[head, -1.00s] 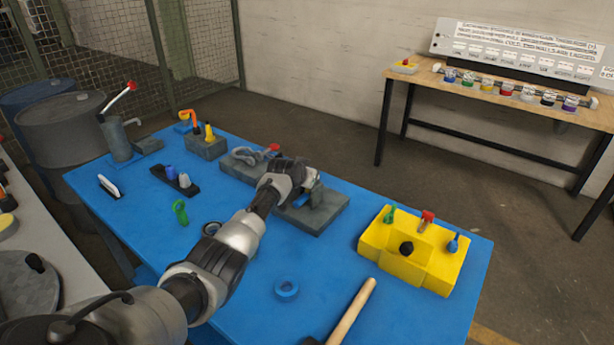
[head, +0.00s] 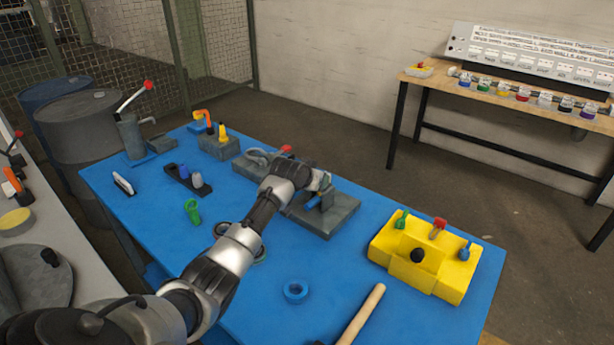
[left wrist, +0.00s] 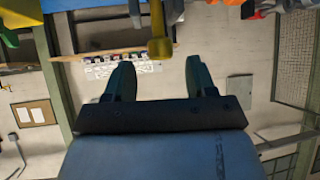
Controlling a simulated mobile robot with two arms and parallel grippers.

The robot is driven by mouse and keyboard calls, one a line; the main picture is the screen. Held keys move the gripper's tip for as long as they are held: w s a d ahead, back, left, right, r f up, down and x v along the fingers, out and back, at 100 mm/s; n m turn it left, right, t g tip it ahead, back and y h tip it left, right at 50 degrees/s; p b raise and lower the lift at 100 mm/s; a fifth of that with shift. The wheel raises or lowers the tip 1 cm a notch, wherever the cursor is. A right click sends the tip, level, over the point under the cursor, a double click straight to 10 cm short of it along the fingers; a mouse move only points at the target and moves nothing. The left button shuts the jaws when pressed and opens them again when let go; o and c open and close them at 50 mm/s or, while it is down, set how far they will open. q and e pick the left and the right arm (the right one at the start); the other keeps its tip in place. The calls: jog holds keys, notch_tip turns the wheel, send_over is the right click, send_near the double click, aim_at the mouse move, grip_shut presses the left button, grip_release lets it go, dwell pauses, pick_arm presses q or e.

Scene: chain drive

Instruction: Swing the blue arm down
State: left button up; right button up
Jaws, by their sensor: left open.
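A small blue piece (head: 313,203), which looks like the blue arm, shows on a grey fixture (head: 338,220) on the blue table. My left arm's wrist partly hides it. My left gripper (head: 322,184) is just above and beside this fixture, its fingers mostly hidden in the head view. In the left wrist view my left gripper (left wrist: 160,72) is open, its two dark fingers apart. A yellowish rod with a round end (left wrist: 159,48) hangs in the picture near the gap between the fingertips. I cannot tell whether it touches them. My right gripper is out of view.
A yellow block (head: 425,255) with green, red and blue levers stands at the table's right. A blue ring (head: 296,291) and a wooden-handled tool (head: 361,314) lie in front. Grey blocks, a green piece (head: 192,211) and a lever pump (head: 131,135) stand to the left.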

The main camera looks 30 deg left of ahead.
pick_arm(q)
jog(key=shift+b+v, duration=0.3)
jog(key=shift+v, duration=2.5)
jog(key=shift+f, duration=0.1)
